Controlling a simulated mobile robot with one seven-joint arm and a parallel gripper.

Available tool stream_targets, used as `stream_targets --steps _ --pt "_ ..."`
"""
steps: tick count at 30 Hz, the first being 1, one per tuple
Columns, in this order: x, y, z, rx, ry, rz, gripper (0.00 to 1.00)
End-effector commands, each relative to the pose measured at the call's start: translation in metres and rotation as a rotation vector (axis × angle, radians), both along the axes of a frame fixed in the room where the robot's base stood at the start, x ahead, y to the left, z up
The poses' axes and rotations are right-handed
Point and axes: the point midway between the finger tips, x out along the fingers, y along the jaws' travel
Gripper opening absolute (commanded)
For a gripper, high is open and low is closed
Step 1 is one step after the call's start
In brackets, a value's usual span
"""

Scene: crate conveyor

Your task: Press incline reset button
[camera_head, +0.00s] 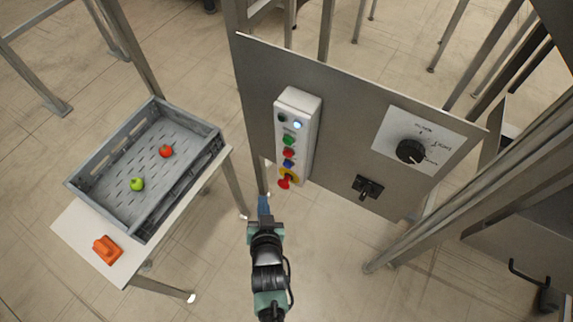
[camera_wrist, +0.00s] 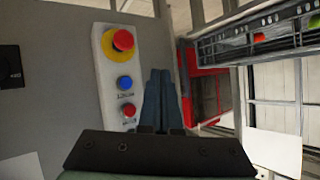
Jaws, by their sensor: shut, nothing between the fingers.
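A light grey control box (camera_head: 309,130) is fixed to a grey panel. It carries a green button (camera_head: 289,141), a red button (camera_head: 288,153), a blue button (camera_head: 288,164) and a red emergency stop on yellow (camera_head: 285,180). The wrist view shows the blue button (camera_wrist: 124,82), red button (camera_wrist: 129,110) and emergency stop (camera_wrist: 123,40); the box's far end is hidden. The labels are too small to read, so I cannot tell which is the incline reset. My gripper (camera_head: 264,203) is shut and empty, below and left of the box; its fingers (camera_wrist: 160,76) appear right of the buttons in the wrist view.
The panel (camera_head: 340,100) also holds a black rotary dial (camera_head: 410,151) and a black switch (camera_head: 367,188). At left, a grey crate (camera_head: 85,172) with a red and a green fruit stands on a white table (camera_head: 75,225) beside an orange object (camera_head: 107,250). Metal posts stand at right.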

Motion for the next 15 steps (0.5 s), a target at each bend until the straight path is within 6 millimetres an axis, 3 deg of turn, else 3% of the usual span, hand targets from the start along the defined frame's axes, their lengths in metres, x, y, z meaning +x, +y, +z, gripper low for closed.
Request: stream_targets --steps 8,15 --pt "0.009 -0.004 -0.002 -0.001 -0.004 -0.003 0.00" --pt "0.035 -0.019 -0.005 0.001 -0.006 -0.003 0.00"
